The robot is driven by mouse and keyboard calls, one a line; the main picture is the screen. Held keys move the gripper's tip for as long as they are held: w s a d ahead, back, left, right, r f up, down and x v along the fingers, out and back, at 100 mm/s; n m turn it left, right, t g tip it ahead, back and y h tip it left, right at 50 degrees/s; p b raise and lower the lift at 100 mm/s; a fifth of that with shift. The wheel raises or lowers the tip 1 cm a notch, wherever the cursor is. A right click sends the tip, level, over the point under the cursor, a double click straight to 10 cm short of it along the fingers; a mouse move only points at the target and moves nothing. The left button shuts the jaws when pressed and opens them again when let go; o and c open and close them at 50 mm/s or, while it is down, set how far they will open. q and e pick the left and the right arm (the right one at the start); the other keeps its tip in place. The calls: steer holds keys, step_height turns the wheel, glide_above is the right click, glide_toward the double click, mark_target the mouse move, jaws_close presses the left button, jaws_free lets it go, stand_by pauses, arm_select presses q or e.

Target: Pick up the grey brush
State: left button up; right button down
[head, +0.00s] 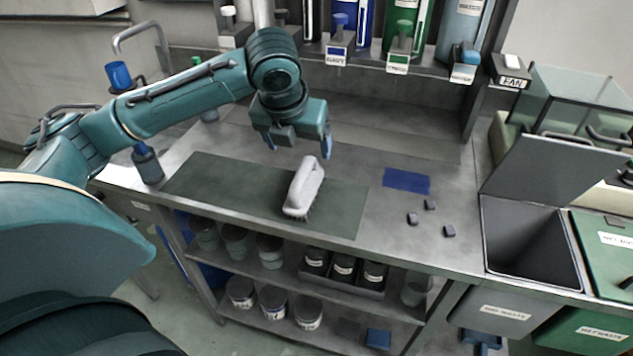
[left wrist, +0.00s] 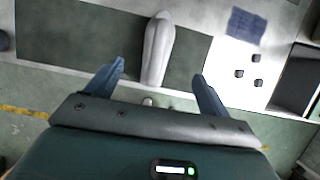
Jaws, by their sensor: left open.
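The grey brush (head: 304,187) lies on a dark green mat (head: 225,190) on the metal bench, its light grey handle upward and dark bristles just showing below. My left gripper (head: 298,147) is open and empty above and a little behind the brush in the head view, fingers pointing down. In the left wrist view the brush (left wrist: 157,48) shows beyond and between the two open blue fingertips (left wrist: 160,72), apart from both. My right gripper is in neither view.
A blue cloth (head: 407,181) and small dark blocks (head: 449,231) lie right of the mat. An open grey bin (head: 528,245) stands at the right. Labelled bottles (head: 403,30) line the back shelf. A blue-topped dispenser (head: 147,163) stands at the left edge.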

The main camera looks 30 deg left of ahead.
mark_target(304, 169)
arm_select(q)
steer(key=x, duration=0.6)
steer(key=shift+f, duration=0.15)
steer(key=shift+b+x, duration=0.3)
steer(key=shift+x, duration=0.65)
steer(key=x, duration=0.4)
steer(key=shift+a+f, duration=0.1)
steer(key=shift+f, duration=0.2)
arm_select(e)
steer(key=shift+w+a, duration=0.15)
arm_select(q)
steer(key=shift+r, duration=0.1)
steer(key=c, duration=1.1)
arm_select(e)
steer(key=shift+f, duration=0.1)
arm_select(q)
steer(key=shift+c, duration=0.2)
